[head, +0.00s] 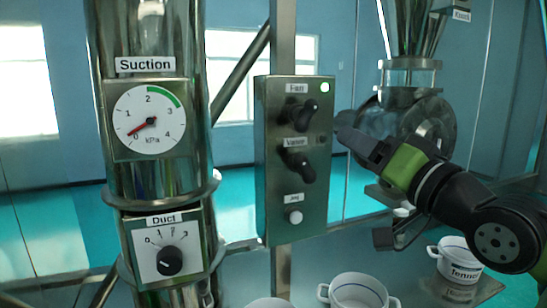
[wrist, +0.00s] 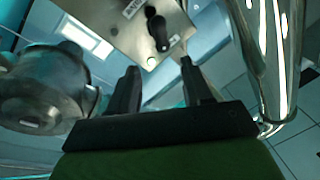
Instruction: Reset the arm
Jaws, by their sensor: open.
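My gripper (head: 345,131) is in the head view at the right of the control box, with its green body and dark fingers pointing left toward the box. In the wrist view its two dark fingers (wrist: 157,85) are apart with nothing between them. The metal control box (head: 296,160) carries a Fan knob (head: 307,110), a lower knob (head: 297,163) and a white Jog button (head: 295,216). A green lamp (head: 325,87) is lit at its upper right. In the wrist view the box (wrist: 130,30) is upside down beyond the fingertips. Whether the fingers touch the box is unclear.
A steel Suction pipe with a gauge (head: 150,120) reading near 0 and a Duct dial (head: 170,261) stands at left. A glass and steel vessel (head: 405,115) is behind my arm. White pots (head: 358,291) and a labelled pot (head: 455,260) stand on the metal table below.

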